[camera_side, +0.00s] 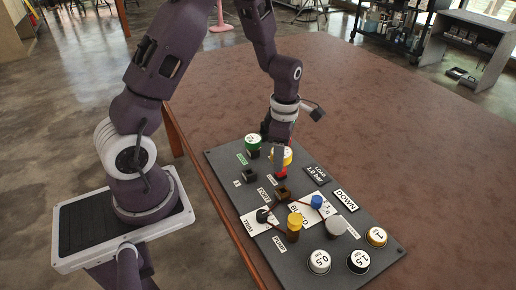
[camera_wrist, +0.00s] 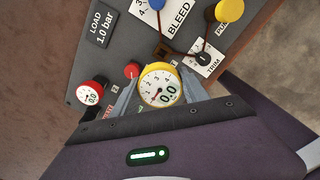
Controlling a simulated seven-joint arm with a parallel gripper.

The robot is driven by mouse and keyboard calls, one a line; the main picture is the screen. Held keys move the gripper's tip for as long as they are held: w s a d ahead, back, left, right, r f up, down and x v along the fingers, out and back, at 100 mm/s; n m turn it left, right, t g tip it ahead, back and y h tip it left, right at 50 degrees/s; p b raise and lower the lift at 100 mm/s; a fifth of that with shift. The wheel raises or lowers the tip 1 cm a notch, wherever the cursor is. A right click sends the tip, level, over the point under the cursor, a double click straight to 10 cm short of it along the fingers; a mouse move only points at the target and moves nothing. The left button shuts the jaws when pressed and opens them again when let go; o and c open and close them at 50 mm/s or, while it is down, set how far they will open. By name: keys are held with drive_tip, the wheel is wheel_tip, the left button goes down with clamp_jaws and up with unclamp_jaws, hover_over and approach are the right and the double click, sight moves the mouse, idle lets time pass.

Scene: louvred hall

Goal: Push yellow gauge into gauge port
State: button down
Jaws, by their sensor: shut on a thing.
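The yellow gauge (camera_side: 287,152) has a white dial and shows in the side view between my fingers, above the panel. In the wrist view the yellow gauge (camera_wrist: 160,84) faces the camera and its readout shows 0.0. My gripper (camera_side: 280,160) is shut on it, with a finger on either side in the wrist view (camera_wrist: 158,98). The gauge's lower end is hidden, so I cannot tell its height above the panel. A brown block beside the PORT label (camera_side: 283,193), seemingly the gauge port, is apart from the gauge. The brown block (camera_wrist: 163,51) lies just beyond the gauge in the wrist view.
A green gauge (camera_side: 252,142) stands left of my gripper. A red gauge (camera_wrist: 91,92) and a small red cap (camera_wrist: 131,70) are close to my left finger. A yellow PUMP knob (camera_side: 295,222), blue knob (camera_side: 316,202) and black TRIM knob (camera_side: 262,215) stand nearer the camera.

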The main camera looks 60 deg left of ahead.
drive_tip(key=shift+w+d, duration=0.2)
drive_tip(key=shift+d, duration=0.55)
drive_tip(key=shift+d+f, duration=0.15)
drive_tip(key=shift+f, duration=3.45)
drive_tip(key=shift+f, duration=1)
drive_tip(key=c, duration=0.5)
unclamp_jaws()
